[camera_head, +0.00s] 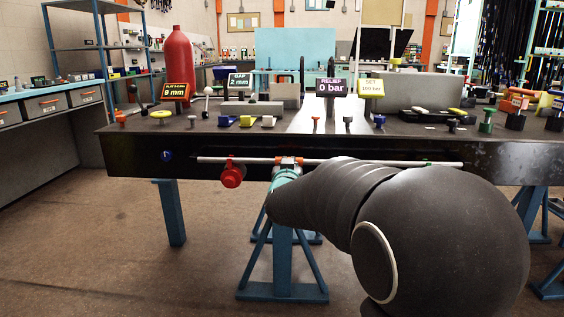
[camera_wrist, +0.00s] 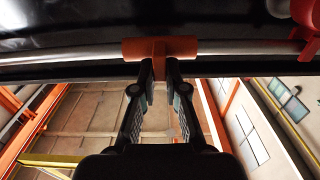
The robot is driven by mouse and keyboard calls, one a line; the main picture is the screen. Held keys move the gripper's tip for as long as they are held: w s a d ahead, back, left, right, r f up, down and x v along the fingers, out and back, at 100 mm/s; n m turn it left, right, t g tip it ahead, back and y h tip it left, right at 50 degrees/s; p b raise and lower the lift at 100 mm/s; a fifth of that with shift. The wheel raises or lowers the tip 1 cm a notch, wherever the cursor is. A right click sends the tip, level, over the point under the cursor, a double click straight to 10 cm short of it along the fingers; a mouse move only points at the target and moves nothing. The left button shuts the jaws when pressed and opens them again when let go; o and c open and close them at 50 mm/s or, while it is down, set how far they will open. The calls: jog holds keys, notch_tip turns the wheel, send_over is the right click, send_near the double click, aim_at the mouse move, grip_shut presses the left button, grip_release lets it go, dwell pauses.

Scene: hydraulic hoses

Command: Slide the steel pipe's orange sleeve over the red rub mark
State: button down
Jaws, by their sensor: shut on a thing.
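The steel pipe (camera_head: 222,159) runs level along the front face of the bench; it also crosses the top of the wrist view (camera_wrist: 60,56). Its orange sleeve (camera_head: 290,160) sits around the pipe, left of the pipe's middle in the head view. In the wrist view the sleeve (camera_wrist: 185,46) has a short tab pointing down. My gripper (camera_wrist: 160,72) is shut on that tab, below the pipe. In the head view my arm comes in from the lower right and covers part of the pipe's lower side.
A red round fitting (camera_head: 232,174) hangs at the pipe, left of the sleeve, and a red part (camera_wrist: 306,30) shows at the wrist view's right edge. A blue knob (camera_head: 167,156) is on the bench front (camera_head: 135,160). Gauges and small parts stand on top.

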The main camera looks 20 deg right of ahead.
jog(key=shift+w+a, duration=0.15)
jog(key=shift+a, duration=0.1)
jog(key=c, duration=1.2)
grip_release()
jog(key=shift+a, duration=0.1)
jog(key=v, duration=1.2)
